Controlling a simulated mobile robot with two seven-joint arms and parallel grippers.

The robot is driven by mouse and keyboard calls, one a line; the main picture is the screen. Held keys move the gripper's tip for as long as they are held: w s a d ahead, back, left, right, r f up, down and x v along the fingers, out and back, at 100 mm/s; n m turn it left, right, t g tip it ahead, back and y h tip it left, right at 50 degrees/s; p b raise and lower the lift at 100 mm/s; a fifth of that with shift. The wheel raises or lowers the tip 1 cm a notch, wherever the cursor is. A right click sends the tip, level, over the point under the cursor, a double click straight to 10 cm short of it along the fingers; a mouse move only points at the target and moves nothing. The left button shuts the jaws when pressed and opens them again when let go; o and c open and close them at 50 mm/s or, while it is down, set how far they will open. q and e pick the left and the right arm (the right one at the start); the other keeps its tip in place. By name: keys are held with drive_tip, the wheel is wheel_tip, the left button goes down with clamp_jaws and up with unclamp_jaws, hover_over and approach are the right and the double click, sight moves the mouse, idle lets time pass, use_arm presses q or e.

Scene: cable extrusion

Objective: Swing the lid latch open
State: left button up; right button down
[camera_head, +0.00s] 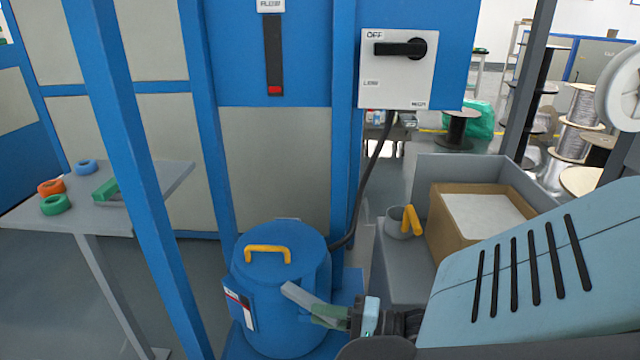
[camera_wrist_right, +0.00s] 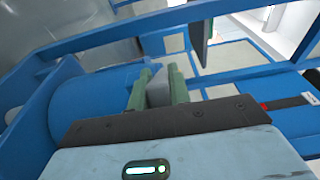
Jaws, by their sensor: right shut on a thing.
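A blue drum (camera_head: 268,325) with a flat blue lid (camera_head: 305,240) and a yellow lid handle (camera_head: 267,250) stands low in the middle of the head view. The lid latch (camera_head: 300,296), a light grey bar, slants down to the right across the drum's front right side. My right gripper (camera_head: 325,315) comes in from the right, its green fingers shut on the latch's lower right part. In the right wrist view the grey latch (camera_wrist_right: 159,88) sits between the two green fingers (camera_wrist_right: 158,88), beside the blue drum (camera_wrist_right: 98,97). My left gripper does not show.
A blue post (camera_head: 130,150) rises left of the drum. A grey table (camera_head: 120,215) with coloured rings is further left. A switch box (camera_head: 380,85) hangs above, its black cable (camera_head: 368,190) running down behind the drum. A cardboard box (camera_head: 440,225) sits in a grey bin at right.

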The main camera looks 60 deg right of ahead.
drive_tip(key=shift+d+n+y, duration=0.15)
drive_tip(key=shift+n+y, duration=0.15)
drive_tip(key=shift+y, duration=0.2)
drive_tip(key=c, duration=1.3)
unclamp_jaws()
drive_tip(key=p+v, duration=0.2)
drive_tip(key=v, duration=0.6)
drive_tip(key=shift+w+r, duration=0.1)
